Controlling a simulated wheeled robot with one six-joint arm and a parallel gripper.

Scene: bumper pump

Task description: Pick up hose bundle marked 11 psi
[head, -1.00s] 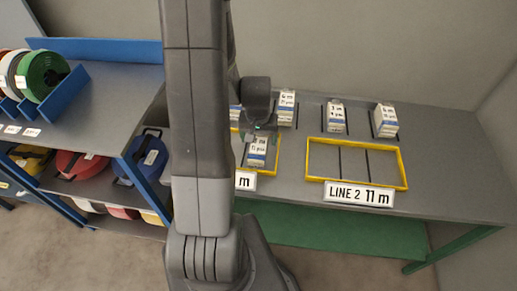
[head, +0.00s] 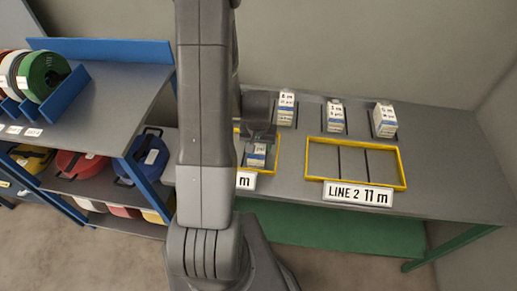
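White-and-blue labelled bundles stand upright on the grey table. One bundle (head: 257,157) stands in the left yellow frame (head: 275,158), with my gripper (head: 259,138) right over its top. The gripper hides the upper part of its label; the small print below is too blurred to read surely. I cannot tell whether the fingers are open or touch the bundle. Three other bundles stand in the back row: one behind the gripper (head: 286,108), one in the middle (head: 335,117) and one at the right (head: 384,121). Their psi marks are too small to read surely.
The right yellow frame (head: 311,160) is empty, behind the sign "LINE 2 11 m" (head: 358,193). My arm hides part of the left frame and its sign. A blue-edged shelf (head: 110,90) with several coloured hose reels stands at the left.

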